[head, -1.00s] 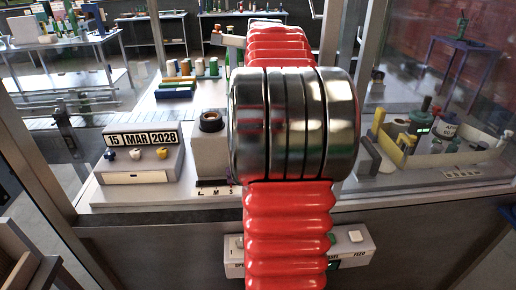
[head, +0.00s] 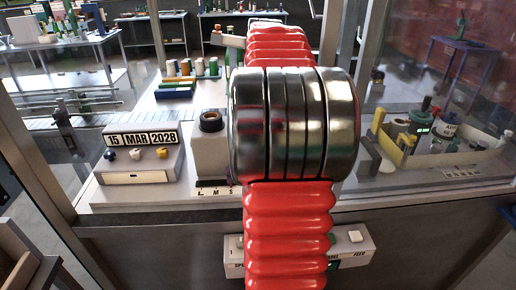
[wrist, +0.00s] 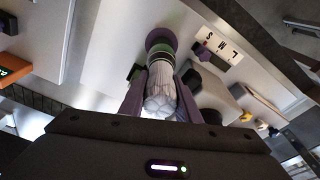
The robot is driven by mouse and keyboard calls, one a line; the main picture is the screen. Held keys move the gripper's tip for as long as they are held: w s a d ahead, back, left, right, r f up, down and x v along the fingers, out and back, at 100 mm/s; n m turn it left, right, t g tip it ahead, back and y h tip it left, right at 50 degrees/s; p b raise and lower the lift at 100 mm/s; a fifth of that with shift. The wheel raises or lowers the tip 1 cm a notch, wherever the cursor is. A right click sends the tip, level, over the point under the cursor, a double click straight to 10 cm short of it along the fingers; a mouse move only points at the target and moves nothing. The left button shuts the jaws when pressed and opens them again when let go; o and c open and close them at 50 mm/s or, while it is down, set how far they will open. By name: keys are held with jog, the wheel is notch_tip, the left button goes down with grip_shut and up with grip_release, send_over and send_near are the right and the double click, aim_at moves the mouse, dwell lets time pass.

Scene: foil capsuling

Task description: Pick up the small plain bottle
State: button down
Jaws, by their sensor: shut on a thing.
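In the wrist view my gripper (wrist: 160,100) has its two purple-grey fingers closed on either side of a pale, ribbed, whitish piece with dark bands, which I take to be the small plain bottle (wrist: 160,92). A round purple shape (wrist: 160,39) shows just beyond it, and a bit of green lies beside the left finger. I cannot tell whether the bottle touches the surface below. In the head view my own arm hides the gripper and the bottle.
A date block (head: 141,139) and a grey unit with a dark ring on top (head: 211,121) stand left of my arm. An L M S label (wrist: 222,49) lies near the gripper. A yellow-walled tray (head: 405,157) with several items stands at right. Metal posts and glass frame the station.

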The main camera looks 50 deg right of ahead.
jog(key=shift+r, duration=0.1)
dwell(0.3)
notch_tip(320, 180, up, 18)
dwell(0.7)
jog(key=shift+a, duration=0.15)
dwell(0.6)
